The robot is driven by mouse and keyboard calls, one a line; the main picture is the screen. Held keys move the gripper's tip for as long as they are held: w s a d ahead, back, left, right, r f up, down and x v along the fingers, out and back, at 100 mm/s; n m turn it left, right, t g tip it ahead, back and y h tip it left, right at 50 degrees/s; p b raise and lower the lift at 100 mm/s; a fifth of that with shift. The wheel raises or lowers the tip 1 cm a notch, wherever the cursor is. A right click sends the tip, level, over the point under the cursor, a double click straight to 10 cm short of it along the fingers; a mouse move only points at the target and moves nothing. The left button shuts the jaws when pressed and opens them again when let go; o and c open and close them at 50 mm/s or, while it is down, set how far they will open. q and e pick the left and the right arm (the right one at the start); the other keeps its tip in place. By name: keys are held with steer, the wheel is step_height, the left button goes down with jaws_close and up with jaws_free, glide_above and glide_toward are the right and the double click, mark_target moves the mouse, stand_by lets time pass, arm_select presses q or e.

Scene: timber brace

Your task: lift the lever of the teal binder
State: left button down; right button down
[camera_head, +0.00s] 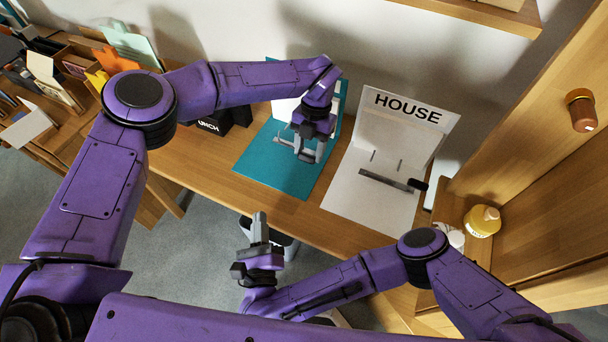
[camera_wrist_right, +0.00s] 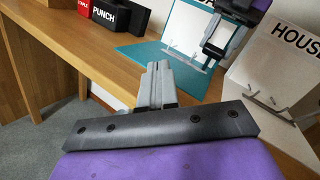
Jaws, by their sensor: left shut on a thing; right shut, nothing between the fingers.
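The teal binder (camera_head: 258,165) lies open on the wooden desk, its back cover standing against the wall. My left gripper (camera_head: 308,152) is over its metal mechanism, shut on what appears to be the binder's lever; the fingers hide most of the lever. In the right wrist view the teal binder (camera_wrist_right: 150,54) shows wire rings, with my left gripper (camera_wrist_right: 212,50) at their right. My right gripper (camera_head: 260,222) is shut and empty, in front of the desk's front edge and apart from the binder. Its fingers also show in the right wrist view (camera_wrist_right: 157,72).
A white binder marked HOUSE (camera_head: 365,205) lies open to the right, with its own metal mechanism (camera_head: 385,180). A black PUNCH box (camera_head: 214,122) stands left of the teal binder. Bare desk (camera_head: 200,160) lies left of the binder.

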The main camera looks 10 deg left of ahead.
mark_target(311, 163)
arm_select(q)
steer(key=shift+w, duration=0.1)
arm_select(e)
steer(key=w+d+m+h, duration=0.1)
steer(key=m+h, duration=0.2)
steer(key=w+d+m+h, duration=0.1)
steer(key=d+m+h, duration=0.1)
steer(key=m+h, duration=0.1)
steer(key=w+d+m+h, duration=0.1)
steer(key=m+h, duration=0.2)
steer(key=m, duration=0.1)
steer(key=shift+w+d+f+m, duration=0.15)
steer(key=shift+w+d+m, duration=0.15)
steer(key=shift+w+m, duration=0.1)
steer(key=shift+w+d+f+m+g+h, duration=0.15)
steer(key=shift+d+m+g+h, duration=0.15)
steer(key=shift+m+h, duration=0.15)
arm_select(q)
steer(key=shift+f, duration=0.1)
arm_select(e)
steer(key=x, duration=1)
